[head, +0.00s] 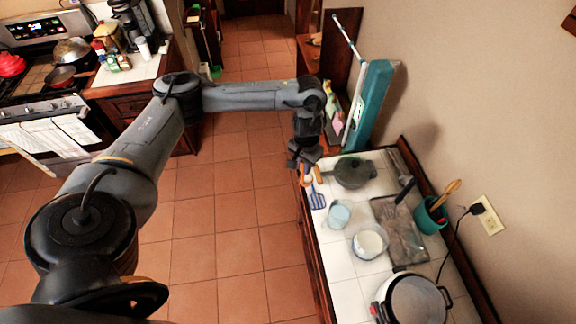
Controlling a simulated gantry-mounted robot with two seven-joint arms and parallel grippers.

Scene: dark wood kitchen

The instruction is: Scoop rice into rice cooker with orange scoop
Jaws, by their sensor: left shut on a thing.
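My left gripper (305,163) reaches over the far left edge of the tiled counter, pointing down. It is shut on a small orange thing (307,179), apparently the orange scoop; its shape is mostly hidden by the fingers. The white rice cooker (415,302) stands open at the near end of the counter, well away from the gripper, with a red part on its left side. A container with white contents (368,243), possibly the rice, stands between them. My right gripper is not in view.
A dark lidded pan (354,173), a light blue cup (339,214), a glass tray (398,232) and a teal utensil holder (430,217) crowd the counter. A cord runs to the wall outlet (487,216).

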